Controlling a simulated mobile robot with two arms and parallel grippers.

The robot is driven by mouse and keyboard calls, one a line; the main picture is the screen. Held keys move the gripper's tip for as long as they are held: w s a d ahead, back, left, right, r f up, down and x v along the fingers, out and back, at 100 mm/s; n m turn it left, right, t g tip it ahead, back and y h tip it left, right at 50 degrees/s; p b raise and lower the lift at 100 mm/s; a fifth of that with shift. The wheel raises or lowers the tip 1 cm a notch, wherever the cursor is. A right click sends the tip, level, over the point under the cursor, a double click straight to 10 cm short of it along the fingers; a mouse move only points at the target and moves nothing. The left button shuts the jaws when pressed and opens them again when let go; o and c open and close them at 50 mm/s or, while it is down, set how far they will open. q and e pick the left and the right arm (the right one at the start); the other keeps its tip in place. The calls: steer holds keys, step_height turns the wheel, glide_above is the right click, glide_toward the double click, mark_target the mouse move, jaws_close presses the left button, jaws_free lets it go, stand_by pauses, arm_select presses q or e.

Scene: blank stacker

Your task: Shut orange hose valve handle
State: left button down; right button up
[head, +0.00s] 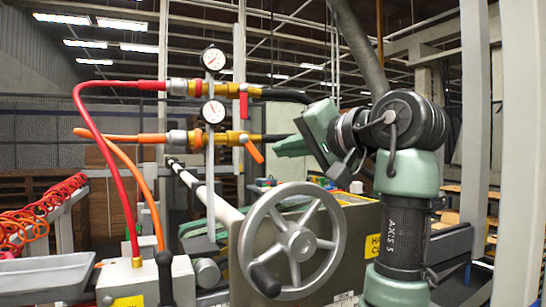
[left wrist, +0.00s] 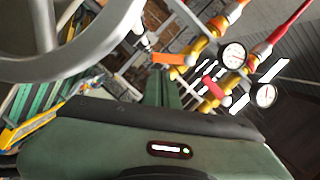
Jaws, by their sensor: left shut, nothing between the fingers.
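The orange valve handle (head: 253,149) is on the lower brass valve, in line with the orange hose (head: 120,138). It slants down to the right, at an angle to the horizontal pipe. It also shows in the left wrist view (left wrist: 168,58), just beyond the fingertips. My left gripper (head: 278,148) is shut and empty, a little right of the handle. Its green fingers show in the left wrist view (left wrist: 161,72). I see no clear contact with the handle. My right gripper is not in view.
A red handle (head: 243,103) hangs down on the upper valve with the red hose (head: 100,130). Two gauges (head: 213,59) stand on the post. A large grey handwheel (head: 293,243) is below my gripper. The black pipes run behind it.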

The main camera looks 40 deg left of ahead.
arm_select(q)
steer(key=v, duration=0.3)
steer(key=shift+d, duration=0.1)
steer(key=s+m+b, duration=0.1)
steer(key=m, duration=1)
steer(key=s+m+b, duration=0.1)
steer(key=m, duration=1.1)
steer(key=s+m+g+b, duration=0.1)
steer(key=m, duration=1)
steer(key=shift+d+f+m+h, duration=0.15)
steer(key=shift+d+m+h, duration=0.05)
steer(key=shift+m+h, duration=0.1)
